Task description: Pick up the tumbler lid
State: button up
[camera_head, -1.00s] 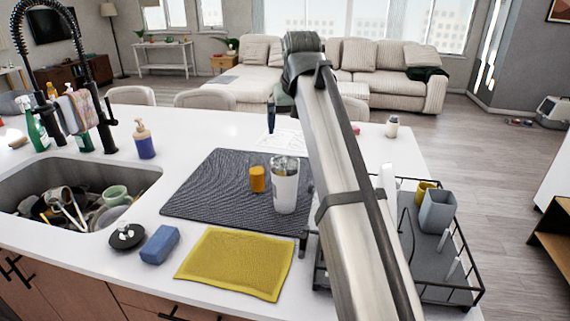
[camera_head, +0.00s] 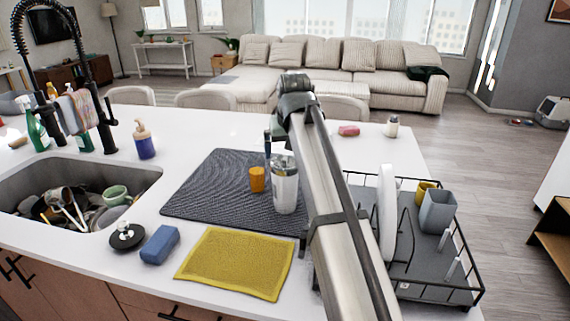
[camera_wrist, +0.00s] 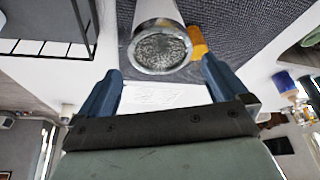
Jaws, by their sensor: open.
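A pale tumbler (camera_head: 286,191) stands upright on the dark drying mat. Its silvery, speckled top, perhaps the tumbler lid (camera_wrist: 159,50), faces the wrist camera. A black disc with a light knob (camera_head: 127,236) lies on the counter by the sink; I cannot tell whether this is the lid instead. My gripper (camera_wrist: 160,72) is open and empty. In the wrist view its two blue fingers lie to either side of the tumbler's top, with no visible contact. In the head view it is near the tumbler, partly hidden by my arm.
An orange cup (camera_head: 257,179) stands close left of the tumbler. A dish rack (camera_head: 470,262) is at right. A yellow cloth (camera_head: 235,264), a blue sponge (camera_head: 160,245) and the full sink (camera_head: 140,177) lie in front and left.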

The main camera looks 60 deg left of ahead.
aim_at(286, 158)
jog(key=x, duration=0.4)
jog(key=shift+f, duration=0.1)
jog(key=shift+c, duration=0.3)
jog(key=c, duration=0.6)
jog(key=shift+c, duration=0.2)
